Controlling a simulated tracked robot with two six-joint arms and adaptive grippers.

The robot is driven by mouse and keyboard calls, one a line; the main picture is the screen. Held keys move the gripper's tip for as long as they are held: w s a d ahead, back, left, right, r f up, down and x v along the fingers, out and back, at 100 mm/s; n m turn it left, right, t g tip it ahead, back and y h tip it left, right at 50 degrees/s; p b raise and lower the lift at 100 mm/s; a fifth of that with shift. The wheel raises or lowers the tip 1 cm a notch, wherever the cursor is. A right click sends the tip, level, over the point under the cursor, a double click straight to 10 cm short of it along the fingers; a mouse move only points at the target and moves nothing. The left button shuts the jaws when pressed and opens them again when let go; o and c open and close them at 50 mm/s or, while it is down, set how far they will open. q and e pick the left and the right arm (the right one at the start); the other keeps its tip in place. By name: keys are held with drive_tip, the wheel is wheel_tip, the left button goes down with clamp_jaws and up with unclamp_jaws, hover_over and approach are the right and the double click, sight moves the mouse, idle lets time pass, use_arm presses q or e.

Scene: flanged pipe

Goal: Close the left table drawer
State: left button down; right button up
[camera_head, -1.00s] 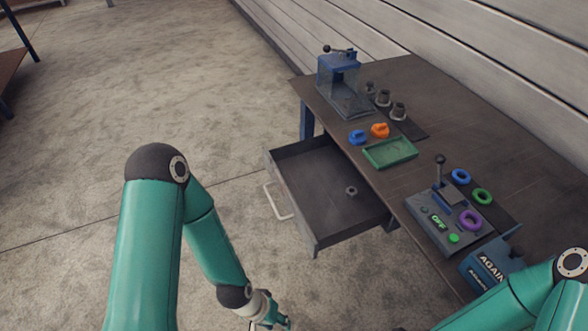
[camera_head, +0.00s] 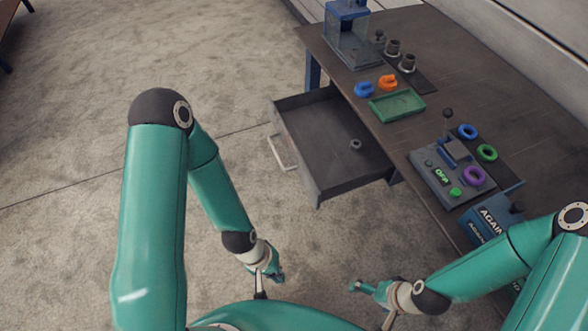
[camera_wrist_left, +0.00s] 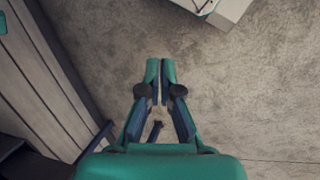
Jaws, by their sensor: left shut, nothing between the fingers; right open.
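The left table drawer (camera_head: 335,168) is pulled out from under the dark table (camera_head: 490,90). Its pale handle (camera_head: 281,152) is on the front panel, facing left. A small ring-shaped part (camera_head: 356,144) lies inside. My left gripper (camera_head: 270,278) is below the drawer in the head view, clearly apart from its handle and front panel. In the left wrist view its fingers (camera_wrist_left: 160,68) are together and empty above bare floor. My right gripper (camera_head: 364,287) is open and empty, in front of the table's near side. I cannot make out the drawer in the left wrist view.
The tabletop holds a green tray (camera_head: 397,105), blue and orange parts, a blue-framed case (camera_head: 350,40) and a control box (camera_head: 447,172) with a lever. The floor left of the drawer is clear.

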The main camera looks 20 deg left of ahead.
use_arm(q)
drive_tip(key=s+n+g, duration=0.1)
drive_tip(key=s+n, duration=0.1)
drive_tip(key=n, duration=0.1)
drive_tip(key=n+t+h+b, duration=0.3)
drive_tip(key=n+t+b, duration=0.45)
drive_tip(key=n, duration=1.15)
approach(307, 187)
drive_tip(key=s+a+r, duration=0.3)
drive_tip(key=s+a, duration=0.1)
drive_tip(key=a, duration=0.1)
drive_tip(key=shift+g, duration=0.25)
drive_tip(key=b+x, duration=0.1)
drive_tip(key=x, duration=0.3)
drive_tip(key=b+x, duration=0.2)
drive_tip(key=x, duration=0.2)
drive_tip(key=w+r+b+x, duration=0.1)
drive_tip(key=x, duration=0.3)
drive_tip(key=shift+s+d+r, duration=0.1)
drive_tip(key=shift+d, duration=0.25)
drive_tip(key=shift+w+d, duration=0.45)
drive_tip(key=shift+d, duration=0.1)
